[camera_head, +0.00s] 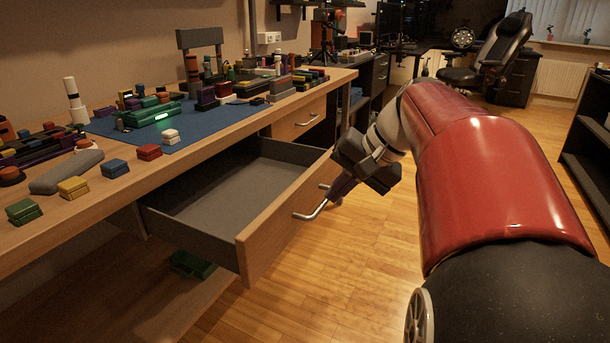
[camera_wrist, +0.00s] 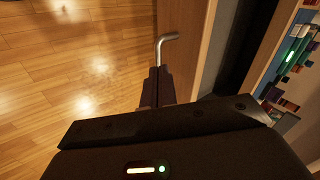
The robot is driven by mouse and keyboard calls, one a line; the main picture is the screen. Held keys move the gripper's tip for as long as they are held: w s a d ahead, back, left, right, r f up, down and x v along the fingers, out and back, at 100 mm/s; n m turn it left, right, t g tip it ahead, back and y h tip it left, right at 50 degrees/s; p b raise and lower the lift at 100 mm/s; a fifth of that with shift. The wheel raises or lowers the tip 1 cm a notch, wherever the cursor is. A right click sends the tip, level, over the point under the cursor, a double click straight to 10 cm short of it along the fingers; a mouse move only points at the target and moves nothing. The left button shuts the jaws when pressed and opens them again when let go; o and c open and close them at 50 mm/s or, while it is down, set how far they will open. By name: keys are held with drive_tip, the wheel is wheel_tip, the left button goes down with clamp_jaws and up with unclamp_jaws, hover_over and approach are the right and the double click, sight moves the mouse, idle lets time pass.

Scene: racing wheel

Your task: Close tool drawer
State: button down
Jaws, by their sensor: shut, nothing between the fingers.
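The tool drawer (camera_head: 222,193) under the workbench stands pulled out, with a grey interior that looks empty. Its wooden front (camera_head: 272,234) carries a bent metal handle (camera_head: 311,213). My gripper (camera_head: 337,192) is at the outer side of the drawer front, close to the handle. In the wrist view, my gripper's fingers (camera_wrist: 157,85) are together beside the drawer front (camera_wrist: 186,45), with the end of the handle (camera_wrist: 167,39) just beyond them. Nothing shows between the fingers. I cannot tell whether they touch the handle or front.
The workbench top (camera_head: 230,115) holds a blue mat, coloured blocks and small parts. A second drawer (camera_head: 299,119) to the right is shut. A green item (camera_head: 192,265) lies below the open drawer. An office chair (camera_head: 497,58) stands far back. The wooden floor (camera_head: 345,280) before the drawer is clear.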

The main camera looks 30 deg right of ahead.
drive_tip(key=w+d+r+m+t+y+b, duration=0.1)
drive_tip(key=w+d, duration=0.1)
drive_tip(key=d, duration=0.5)
drive_tip(key=w+d+r+m+t+b, duration=0.1)
drive_tip(key=d+m, duration=0.1)
drive_tip(key=d, duration=0.6)
drive_tip(key=b, duration=0.1)
approach(327, 183)
drive_tip(key=d+f+x, duration=0.1)
drive_tip(key=x, duration=0.4)
drive_tip(key=shift+w+a+r, duration=0.15)
drive_tip(key=shift+w+a, duration=0.15)
drive_tip(key=shift+a, duration=0.25)
drive_tip(key=w+a+p, duration=0.2)
drive_tip(key=w+a, duration=0.3)
drive_tip(key=w, duration=0.1)
drive_tip(key=w+a+p, duration=0.3)
drive_tip(key=w+a, duration=0.2)
drive_tip(key=w, duration=0.2)
drive_tip(key=w+a+p, duration=0.3)
drive_tip(key=w+a, duration=0.2)
drive_tip(key=w, duration=0.1)
drive_tip(key=shift+w, duration=0.15)
drive_tip(key=shift+w+a+r, duration=0.1)
drive_tip(key=shift+w+a, duration=0.05)
drive_tip(key=shift+w, duration=0.05)
drive_tip(key=shift+a+y, duration=0.1)
drive_tip(key=shift+y, duration=0.2)
